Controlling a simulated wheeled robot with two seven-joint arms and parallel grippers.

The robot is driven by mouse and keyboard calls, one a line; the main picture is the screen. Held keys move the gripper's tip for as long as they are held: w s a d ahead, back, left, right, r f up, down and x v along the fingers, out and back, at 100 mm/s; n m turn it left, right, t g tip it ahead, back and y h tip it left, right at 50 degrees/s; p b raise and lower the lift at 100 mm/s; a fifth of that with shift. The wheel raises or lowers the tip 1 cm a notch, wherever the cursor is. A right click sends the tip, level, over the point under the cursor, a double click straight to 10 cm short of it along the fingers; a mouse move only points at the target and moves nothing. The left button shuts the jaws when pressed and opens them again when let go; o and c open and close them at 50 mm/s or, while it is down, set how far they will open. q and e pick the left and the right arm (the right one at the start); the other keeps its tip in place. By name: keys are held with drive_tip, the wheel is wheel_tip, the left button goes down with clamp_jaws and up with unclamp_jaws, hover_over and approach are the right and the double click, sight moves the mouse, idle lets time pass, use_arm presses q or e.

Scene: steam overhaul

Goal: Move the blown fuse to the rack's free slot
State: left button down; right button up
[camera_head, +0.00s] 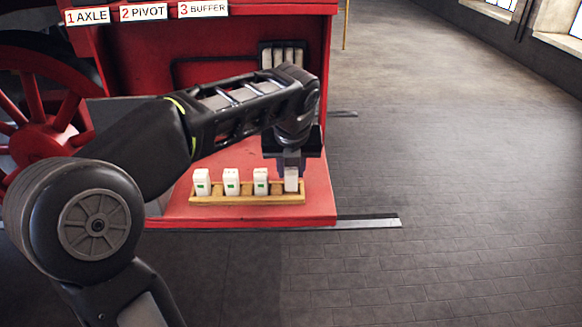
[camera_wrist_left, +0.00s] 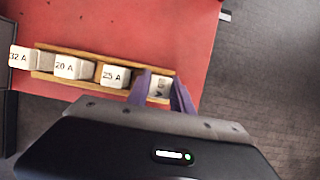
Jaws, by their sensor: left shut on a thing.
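The wooden rack (camera_head: 246,199) lies on the red surface with white fuses in a row. Three fuses with green marks, at the left (camera_head: 202,182), second (camera_head: 231,181) and third (camera_head: 260,181) places, stand in it. My left gripper (camera_head: 291,172) points down over the rack's right end and is shut on a white fuse (camera_head: 291,183), whose lower end is at the rack. The left wrist view shows this held fuse (camera_wrist_left: 160,88) between the purple fingers, with dark marks on its top. The other fuses there read 32 A (camera_wrist_left: 20,58), 20 A (camera_wrist_left: 72,67) and 25 A (camera_wrist_left: 115,76). I cannot tell whether the held fuse is fully seated.
A dark fuse box (camera_head: 283,52) with several pale fuses is on the red upright wall behind my arm. Signs reading axle (camera_head: 88,16), pivot (camera_head: 144,12) and buffer (camera_head: 203,8) are above. A red spoked wheel (camera_head: 45,125) stands at the left. The floor at right is clear.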

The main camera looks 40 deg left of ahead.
use_arm(q)
drive_tip(key=shift+f+b, duration=0.45)
drive_tip(key=shift+f, duration=0.2)
drive_tip(key=c, duration=1.1)
unclamp_jaws()
drive_tip(key=shift+o, duration=0.2)
drive_tip(key=v, duration=0.7)
drive_tip(key=shift+r, duration=0.3)
drive_tip(key=shift+s, duration=0.2)
